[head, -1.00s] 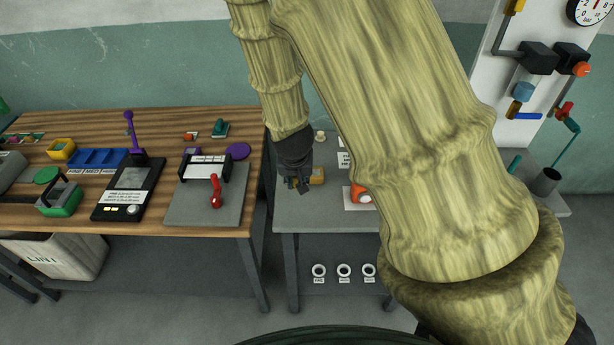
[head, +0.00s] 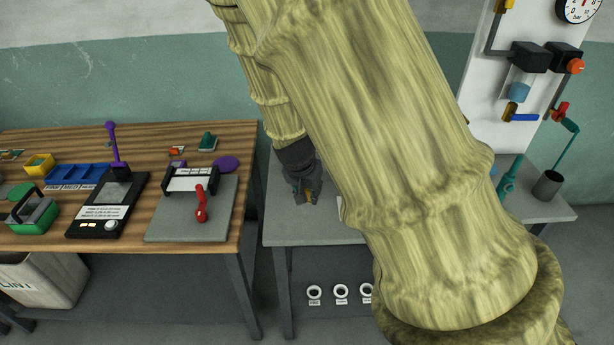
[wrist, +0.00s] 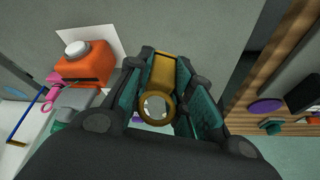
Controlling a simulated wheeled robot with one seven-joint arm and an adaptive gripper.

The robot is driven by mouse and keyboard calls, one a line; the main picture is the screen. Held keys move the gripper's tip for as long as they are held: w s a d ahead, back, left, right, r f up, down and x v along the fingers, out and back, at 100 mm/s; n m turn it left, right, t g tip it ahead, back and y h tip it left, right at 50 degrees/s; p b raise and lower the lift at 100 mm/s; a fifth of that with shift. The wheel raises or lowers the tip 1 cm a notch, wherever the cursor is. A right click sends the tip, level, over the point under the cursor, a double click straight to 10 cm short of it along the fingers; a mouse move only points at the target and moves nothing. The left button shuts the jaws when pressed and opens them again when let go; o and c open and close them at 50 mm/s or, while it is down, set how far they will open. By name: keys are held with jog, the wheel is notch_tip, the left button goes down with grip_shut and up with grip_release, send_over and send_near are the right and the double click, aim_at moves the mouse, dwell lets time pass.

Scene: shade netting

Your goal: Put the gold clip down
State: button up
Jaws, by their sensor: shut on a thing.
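The gold clip (wrist: 162,75) is between the two fingers of my gripper (wrist: 160,85) in the wrist view, with its ring end toward the camera. My gripper is shut on it. In the head view my gripper (head: 308,195) is over the left part of the grey table (head: 285,231), and a small bit of gold shows at its fingers. My arm hides much of that table in the head view. I cannot tell whether the clip touches the tabletop.
In the wrist view an orange container with a white cap (wrist: 84,64) stands left of my gripper on a white sheet. The wooden bench (head: 120,225) with a black device (head: 110,207) and a red-handled press (head: 201,205) is to the left. Grey tabletop beyond the fingers is clear.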

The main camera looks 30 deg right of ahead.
jog(key=w+d+p, duration=0.1)
jog(key=w+d, duration=0.1)
jog(key=w, duration=0.1)
jog(key=w+d+p, duration=0.1)
jog(key=w+d, duration=0.1)
jog(key=w, duration=0.1)
jog(key=w+d+f, duration=0.1)
jog(key=w+d, duration=0.1)
jog(key=w, duration=0.2)
jog(key=shift+d+f+p, duration=0.1)
jog(key=shift+p, duration=0.3)
jog(key=shift+w+d, duration=0.25)
jog(key=shift+w, duration=0.2)
jog(key=shift+f+p, duration=0.85)
jog(key=shift+f, duration=0.9)
jog(key=shift+f, duration=0.2)
jog(key=o, duration=0.8)
jog(key=shift+o, duration=0.2)
jog(key=shift+r, duration=0.15)
jog(key=b+v, duration=0.2)
jog(key=v, duration=1)
jog(key=shift+d, duration=0.1)
